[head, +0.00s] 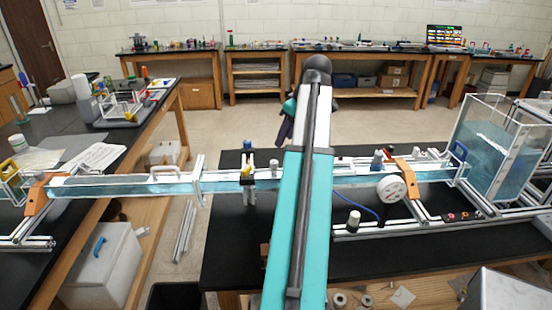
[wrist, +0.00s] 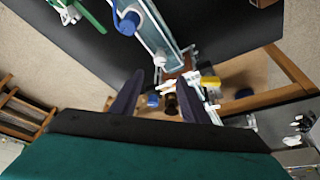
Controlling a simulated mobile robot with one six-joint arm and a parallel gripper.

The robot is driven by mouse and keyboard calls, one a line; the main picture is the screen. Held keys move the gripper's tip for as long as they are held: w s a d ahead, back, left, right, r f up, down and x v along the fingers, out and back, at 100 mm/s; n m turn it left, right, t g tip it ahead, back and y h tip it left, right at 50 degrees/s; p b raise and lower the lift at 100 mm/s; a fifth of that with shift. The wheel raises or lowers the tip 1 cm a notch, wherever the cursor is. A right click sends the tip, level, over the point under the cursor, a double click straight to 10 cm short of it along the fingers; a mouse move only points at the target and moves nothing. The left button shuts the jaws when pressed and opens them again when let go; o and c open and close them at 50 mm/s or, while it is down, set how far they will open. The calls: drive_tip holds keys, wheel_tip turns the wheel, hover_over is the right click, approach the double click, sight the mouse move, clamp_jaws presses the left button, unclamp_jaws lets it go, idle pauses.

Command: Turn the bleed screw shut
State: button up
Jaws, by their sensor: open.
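My gripper (wrist: 162,78) is open, with its two dark fingers apart and nothing held between them. In the head view its dark end (head: 285,128) shows beyond my teal arm, above the far side of the bench. A long clear water channel (head: 120,186) runs across both benches. A small yellow-and-black fitting (head: 247,172) sits on it left of my arm. A blue round cap (wrist: 128,22) shows at the upper left in the wrist view, apart from my fingers. I cannot tell which small part is the bleed screw; my arm hides part of the channel.
A clear water tank (head: 503,145) stands at the right end. A round white gauge (head: 391,188) and a blue hose (head: 357,207) are near the channel's right half. The black bench top (head: 240,245) is mostly clear in front. Open floor lies behind.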

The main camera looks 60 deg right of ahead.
sight(275, 162)
drive_tip(key=shift+p+x, duration=1.7)
drive_tip(key=shift+x, duration=4)
drive_tip(key=shift+s, duration=0.15)
drive_tip(key=shift+f, duration=0.1)
clamp_jaws()
